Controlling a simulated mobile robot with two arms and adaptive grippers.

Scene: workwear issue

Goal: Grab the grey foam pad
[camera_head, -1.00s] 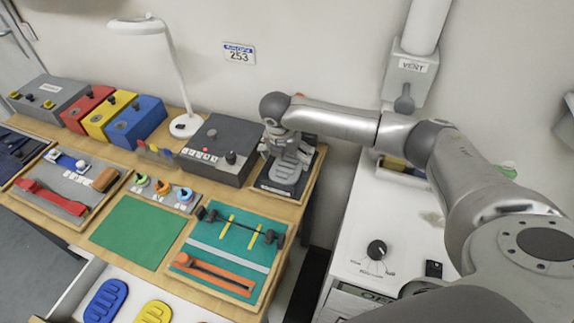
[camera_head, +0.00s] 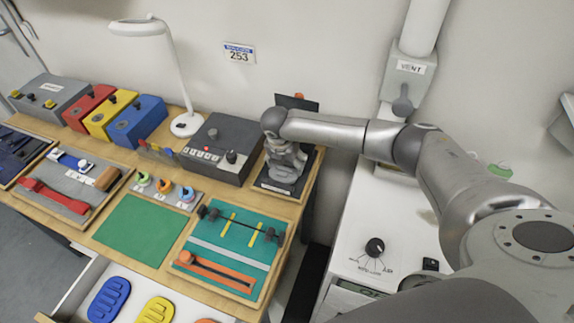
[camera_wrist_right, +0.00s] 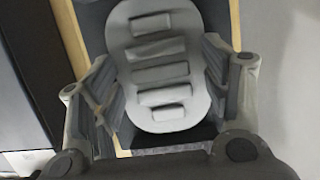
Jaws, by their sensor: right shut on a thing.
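The grey foam pad (camera_wrist_right: 160,72) is a rounded oval with several raised bars. In the right wrist view it lies between the fingers of my right gripper (camera_wrist_right: 166,98), which is shut on it, one finger at each side edge. In the head view my right gripper (camera_head: 285,168) is low over the wood-edged tray (camera_head: 304,184) at the table's right end. There the gripper hides most of the pad. I cannot tell whether the pad still touches the tray's dark base. My left gripper is not in view.
A dark grey box (camera_head: 217,150) with a knob stands just left of the tray. A dark upright panel (camera_head: 298,107) is behind my wrist. A teal board (camera_head: 240,232) with a black bar and an orange strip lies in front. A white cabinet (camera_head: 350,235) stands to the right.

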